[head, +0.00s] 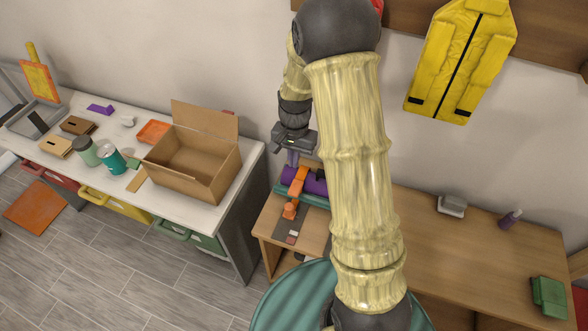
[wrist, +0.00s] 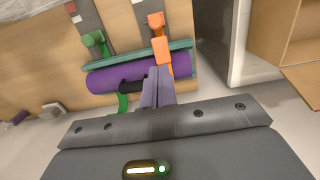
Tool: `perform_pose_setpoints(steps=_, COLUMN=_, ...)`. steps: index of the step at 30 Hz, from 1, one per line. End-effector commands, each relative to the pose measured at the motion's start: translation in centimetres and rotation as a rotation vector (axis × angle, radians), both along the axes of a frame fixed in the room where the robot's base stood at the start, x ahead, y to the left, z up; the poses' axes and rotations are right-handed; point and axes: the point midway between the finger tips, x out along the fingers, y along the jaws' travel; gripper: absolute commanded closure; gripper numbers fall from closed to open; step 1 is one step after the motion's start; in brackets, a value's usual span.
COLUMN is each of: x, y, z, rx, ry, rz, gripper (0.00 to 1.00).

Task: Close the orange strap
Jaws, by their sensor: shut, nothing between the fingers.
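The orange strap (head: 299,180) lies over a purple roll (head: 316,184) on the wooden bench, with an orange end piece (head: 290,209) at its front. In the wrist view the orange strap (wrist: 163,52) runs across the teal holder's edge onto the purple roll (wrist: 110,78). Its orange end piece (wrist: 155,20) sits beyond, by a grey strip. My gripper (head: 291,160) is above the roll at its back side. In the wrist view my gripper (wrist: 158,70) is shut and empty, its fingertips close beside the orange strap. I cannot tell whether they touch.
A green strap (wrist: 95,40) is left of the orange one in the wrist view. A teal holder (wrist: 180,45) edges the roll. An open cardboard box (head: 195,160) stands on the white counter. The bench's right part is mostly clear, with a grey item (head: 452,205).

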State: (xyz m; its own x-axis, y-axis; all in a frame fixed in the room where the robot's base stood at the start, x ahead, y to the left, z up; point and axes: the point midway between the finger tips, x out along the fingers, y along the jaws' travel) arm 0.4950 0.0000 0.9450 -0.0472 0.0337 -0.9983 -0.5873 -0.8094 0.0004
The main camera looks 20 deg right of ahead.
Motion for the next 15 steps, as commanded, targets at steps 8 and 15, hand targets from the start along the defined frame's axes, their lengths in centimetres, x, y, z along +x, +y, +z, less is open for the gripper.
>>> perform_pose_setpoints(steps=8, x=0.0, y=0.0, z=2.9, rx=0.0, ry=0.0, rz=0.0, gripper=1.0)
perform_pose_setpoints(steps=15, x=0.0, y=0.0, z=3.0, rx=0.0, ry=0.001, rz=0.001, gripper=1.0)
